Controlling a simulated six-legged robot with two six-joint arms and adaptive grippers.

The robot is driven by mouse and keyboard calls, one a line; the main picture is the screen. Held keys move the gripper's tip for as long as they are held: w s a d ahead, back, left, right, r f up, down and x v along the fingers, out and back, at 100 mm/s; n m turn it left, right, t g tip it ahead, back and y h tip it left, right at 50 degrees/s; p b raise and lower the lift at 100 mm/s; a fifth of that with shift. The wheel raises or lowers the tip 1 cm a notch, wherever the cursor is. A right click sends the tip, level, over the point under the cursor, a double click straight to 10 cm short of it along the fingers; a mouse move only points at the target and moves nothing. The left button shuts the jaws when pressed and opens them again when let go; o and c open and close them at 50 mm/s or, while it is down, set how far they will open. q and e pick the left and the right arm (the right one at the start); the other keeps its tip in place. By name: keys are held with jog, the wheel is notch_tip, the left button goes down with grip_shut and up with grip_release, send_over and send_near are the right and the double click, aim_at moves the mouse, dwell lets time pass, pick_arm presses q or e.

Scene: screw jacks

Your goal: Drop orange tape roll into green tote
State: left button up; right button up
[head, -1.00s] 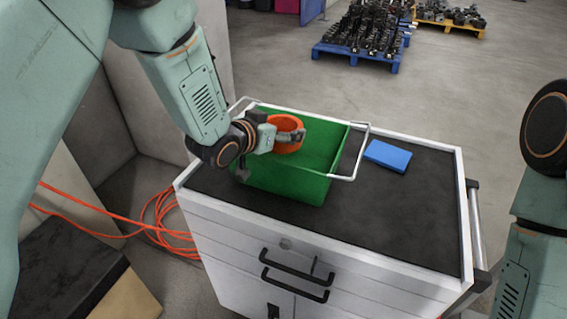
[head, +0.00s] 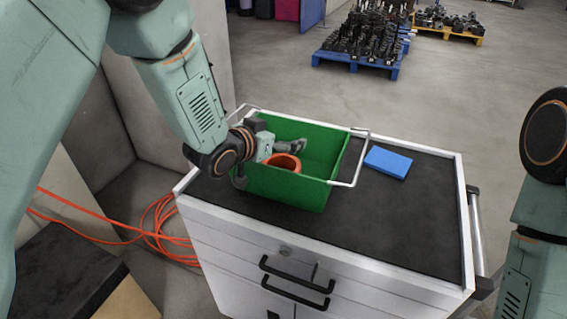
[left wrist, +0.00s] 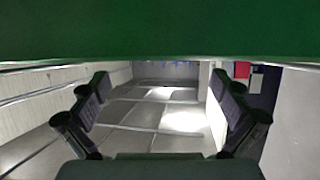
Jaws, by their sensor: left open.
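The orange tape roll (head: 284,163) is inside the green tote (head: 318,193), low at its left part; the front wall hides its lower edge. The tote stands on the cart top. My left gripper (head: 296,146) is over the tote, just above and behind the roll, open and apart from it. In the left wrist view the two fingers (left wrist: 160,86) are spread with nothing between them. A green surface of the tote (left wrist: 160,30) fills the top of that view. My right gripper is out of view.
The tote has white wire handles (head: 357,160) at its ends. A blue box (head: 388,162) lies right of it on the white cart's dark top (head: 400,215). The front right of the top is clear. Orange cable (head: 158,235) lies on the floor at left.

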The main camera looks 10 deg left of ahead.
pick_arm(q)
jog(key=v, duration=1.2)
jog(key=shift+d, duration=0.15)
jog(key=shift+w+f, duration=0.1)
jog(key=shift+w, duration=0.05)
jog(key=r+p+x, duration=0.1)
jog(key=x, duration=1)
jog(key=shift+w+d+r+p, duration=0.15)
jog(key=shift+w+r+p, duration=0.2)
jog(key=shift+w, duration=0.2)
jog(key=shift+f, duration=0.15)
